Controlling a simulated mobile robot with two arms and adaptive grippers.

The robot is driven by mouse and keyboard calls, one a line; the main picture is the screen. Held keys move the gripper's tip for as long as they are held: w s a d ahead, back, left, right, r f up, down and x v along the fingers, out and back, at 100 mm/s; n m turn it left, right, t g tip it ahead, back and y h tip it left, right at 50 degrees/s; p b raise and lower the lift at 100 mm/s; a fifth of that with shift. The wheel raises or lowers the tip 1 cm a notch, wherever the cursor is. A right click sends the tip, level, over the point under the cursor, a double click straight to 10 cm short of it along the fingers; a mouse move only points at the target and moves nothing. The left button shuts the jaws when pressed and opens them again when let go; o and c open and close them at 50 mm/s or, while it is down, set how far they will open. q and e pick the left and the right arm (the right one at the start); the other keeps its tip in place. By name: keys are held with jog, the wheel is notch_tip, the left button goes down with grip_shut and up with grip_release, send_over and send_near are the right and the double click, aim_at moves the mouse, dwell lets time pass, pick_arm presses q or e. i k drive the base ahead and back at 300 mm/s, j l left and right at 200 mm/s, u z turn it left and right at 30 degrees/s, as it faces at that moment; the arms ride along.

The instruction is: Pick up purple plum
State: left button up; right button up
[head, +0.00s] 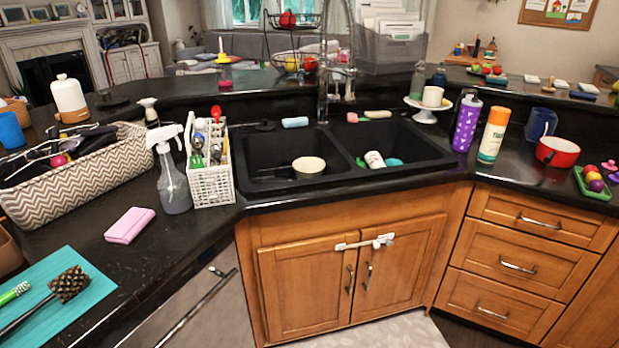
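A small green tray (592,190) lies on the counter at the far right and holds several small round fruits. A purple round one, which looks like the plum (597,186), is at the front of the tray, with a red and a yellowish one beside it. The fruits are small here, so their kinds are hard to tell. Neither of my grippers shows in the head view.
A red pot (557,152) stands left of the tray, with a blue mug (540,124), an orange-and-white bottle (494,135) and a purple bottle (466,122) further left. The black double sink (245,150) is in the middle. Small pink items (609,166) sit right of the tray.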

aim_at(594, 186)
jog(key=l+z, duration=0.15)
jog(key=z, duration=1.5)
jog(key=i+j+z, duration=0.2)
jog(key=z, duration=0.2)
jog(key=i+j+z, duration=0.4)
jog(key=k+l, duration=0.1)
